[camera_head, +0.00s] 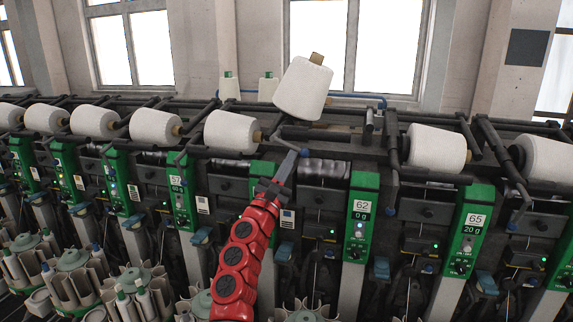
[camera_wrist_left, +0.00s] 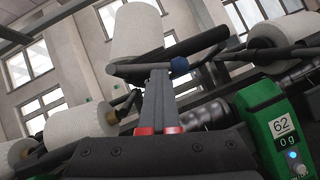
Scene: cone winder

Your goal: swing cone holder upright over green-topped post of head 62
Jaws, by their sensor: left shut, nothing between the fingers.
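The cone holder of head 62 (camera_head: 290,143) carries a large white cone (camera_head: 303,90), raised above its neighbours and leaning, with its brown tube end up. The cone also shows in the left wrist view (camera_wrist_left: 137,35). The holder's handle has a blue knob (camera_wrist_left: 180,66). My left gripper (camera_head: 293,160) is shut and empty, its tips at the handle beside the blue knob; contact is not certain. Its fingers fill the middle of the wrist view (camera_wrist_left: 157,85). The green panel of head 62 (camera_head: 361,212) is right of the arm. I cannot make out this head's green-topped post.
White cones lie on neighbouring holders, left (camera_head: 232,131) and right (camera_head: 437,147). Two white pieces with green tops (camera_head: 228,87) (camera_head: 268,88) stand behind the machine. A blue pipe (camera_head: 350,97) runs behind. Bobbin magazines (camera_head: 85,285) crowd the front left.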

